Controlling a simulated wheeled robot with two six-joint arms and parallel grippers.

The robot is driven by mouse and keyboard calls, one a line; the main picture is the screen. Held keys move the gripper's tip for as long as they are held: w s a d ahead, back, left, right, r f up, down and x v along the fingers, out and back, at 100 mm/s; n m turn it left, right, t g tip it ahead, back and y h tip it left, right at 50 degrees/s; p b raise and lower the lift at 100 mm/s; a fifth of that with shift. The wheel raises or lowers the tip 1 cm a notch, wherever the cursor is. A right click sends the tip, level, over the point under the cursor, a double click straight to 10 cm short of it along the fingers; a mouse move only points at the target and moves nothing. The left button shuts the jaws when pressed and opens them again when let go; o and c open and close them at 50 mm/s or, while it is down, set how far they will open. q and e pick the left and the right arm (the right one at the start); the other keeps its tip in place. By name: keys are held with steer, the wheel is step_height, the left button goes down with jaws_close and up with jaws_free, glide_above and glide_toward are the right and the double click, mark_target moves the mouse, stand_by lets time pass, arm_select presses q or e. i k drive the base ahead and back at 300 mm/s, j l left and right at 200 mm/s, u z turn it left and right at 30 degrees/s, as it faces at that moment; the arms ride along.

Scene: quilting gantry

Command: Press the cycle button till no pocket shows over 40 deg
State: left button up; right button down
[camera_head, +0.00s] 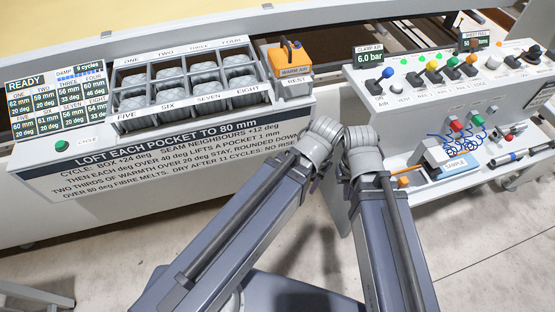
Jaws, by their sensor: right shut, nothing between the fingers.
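The green cycle button (62,145) sits on the white front panel at the far left, beside its CYCLE label. Above it the display (58,100) reads READY and 9 cycles, with figures for each pocket. FOUR appears to show 46 deg; ONE and TWO show 20 deg, THREE 33 deg. Some lower figures are too small to read surely. The pocket box (190,86) holds pale puffy pockets in two rows. My right gripper (398,178) is shut and empty beyond its wrist, far from the button. My left gripper is mostly hidden behind its own wrist, also well right of the button.
An orange warm air box (290,60) stands on its rest right of the pockets. A white panel (440,72) with coloured levers and a lower sample shelf (470,172) stand at the right. The rule board (170,160) faces me. Floor shows between the two benches.

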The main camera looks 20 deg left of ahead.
mark_target(60, 145)
steer(key=k+j+u, duration=0.1)
steer(key=u, duration=0.25)
steer(key=k+j+u, duration=0.1)
steer(key=j+u, duration=0.4)
steer(key=u, duration=0.25)
